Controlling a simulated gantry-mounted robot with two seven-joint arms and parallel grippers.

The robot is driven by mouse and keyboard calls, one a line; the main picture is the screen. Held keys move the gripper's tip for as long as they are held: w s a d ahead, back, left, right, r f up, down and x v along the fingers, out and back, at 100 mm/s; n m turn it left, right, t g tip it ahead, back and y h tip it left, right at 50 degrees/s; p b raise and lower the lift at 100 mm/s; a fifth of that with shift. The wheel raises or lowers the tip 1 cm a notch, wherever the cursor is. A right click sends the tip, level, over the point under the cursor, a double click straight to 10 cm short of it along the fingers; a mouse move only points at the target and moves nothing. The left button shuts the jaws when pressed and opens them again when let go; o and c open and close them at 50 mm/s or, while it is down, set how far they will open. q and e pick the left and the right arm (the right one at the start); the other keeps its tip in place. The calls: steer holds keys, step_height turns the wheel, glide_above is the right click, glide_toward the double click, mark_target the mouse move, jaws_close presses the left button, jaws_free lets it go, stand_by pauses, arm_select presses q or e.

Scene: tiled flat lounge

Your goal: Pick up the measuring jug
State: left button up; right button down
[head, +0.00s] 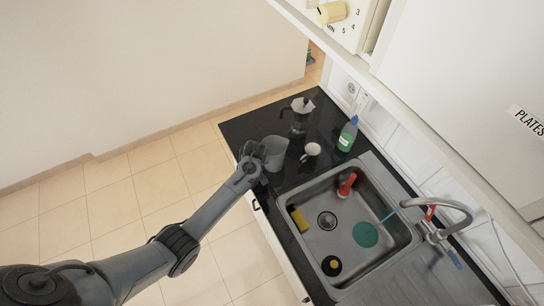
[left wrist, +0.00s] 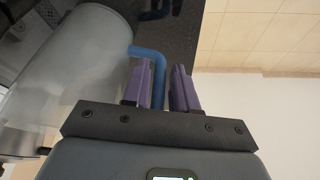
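The measuring jug (head: 277,148) is a grey, see-through vessel standing on the dark worktop at its left edge, behind the sink. In the left wrist view its clear body (left wrist: 75,70) fills the left side, with a blue handle (left wrist: 147,52) reaching out from it. My left gripper (head: 256,157) is at the handle side of the jug. In the left wrist view its two purple fingers (left wrist: 162,70) are apart, with the handle between them; a small gap shows towards the right finger. Contact cannot be told in the head view. My right gripper is not in view.
A moka pot (head: 298,115), a white cup (head: 311,152) and a green bottle (head: 348,134) stand near the jug. A wall cupboard (head: 440,70) overhangs on the right. Floor left of the worktop is clear.

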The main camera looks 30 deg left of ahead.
arm_select(q)
jaws_close()
steer(key=shift+r, duration=0.15)
